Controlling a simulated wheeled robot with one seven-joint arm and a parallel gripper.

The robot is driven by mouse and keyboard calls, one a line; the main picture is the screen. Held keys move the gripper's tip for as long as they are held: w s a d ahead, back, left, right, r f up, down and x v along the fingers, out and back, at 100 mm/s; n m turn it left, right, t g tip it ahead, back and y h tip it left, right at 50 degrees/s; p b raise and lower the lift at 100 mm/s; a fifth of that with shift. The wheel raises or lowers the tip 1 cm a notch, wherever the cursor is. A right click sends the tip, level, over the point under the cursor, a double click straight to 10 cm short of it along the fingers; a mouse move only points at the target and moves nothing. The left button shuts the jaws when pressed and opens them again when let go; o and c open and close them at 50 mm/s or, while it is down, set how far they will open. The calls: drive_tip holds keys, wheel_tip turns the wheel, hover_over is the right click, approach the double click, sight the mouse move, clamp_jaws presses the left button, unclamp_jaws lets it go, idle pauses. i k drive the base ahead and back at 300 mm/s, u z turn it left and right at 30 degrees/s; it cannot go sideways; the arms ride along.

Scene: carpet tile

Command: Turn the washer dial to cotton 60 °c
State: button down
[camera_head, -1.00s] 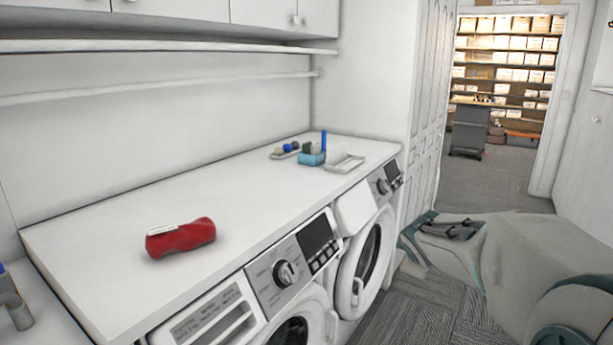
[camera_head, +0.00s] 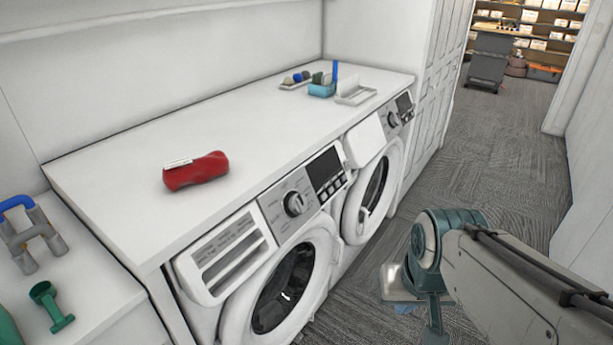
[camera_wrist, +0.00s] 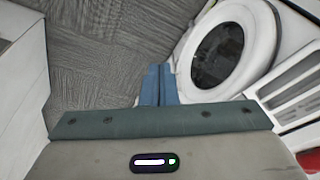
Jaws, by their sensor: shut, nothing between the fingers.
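The near washer's dial (camera_head: 294,203) is a round knob on the panel left of a dark display. The markings around it are too small to read. The near washer's door (camera_head: 285,288) is round with dark glass and looks shut. A second machine behind it has its own dial (camera_head: 393,119). My gripper shows in the wrist view (camera_wrist: 159,84), its two blue fingers shut together and empty, above the carpet beside a washer door (camera_wrist: 227,47). In the head view my arm is at the lower right, in front of the machines and apart from the dial.
A red bundle (camera_head: 196,171) lies on the white countertop (camera_head: 240,130). A blue holder (camera_head: 322,90) and a white tray (camera_head: 356,95) stand at its far end. A green cup-like item (camera_head: 47,300) is at the lower left. The carpet (camera_head: 500,150) right of the machines is free.

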sight(297, 203)
drive_tip(key=u, duration=0.1)
drive_tip(key=k, duration=0.4)
drive_tip(key=z, duration=0.5)
drive_tip(key=i, duration=0.55)
drive_tip(key=u, duration=1.05)
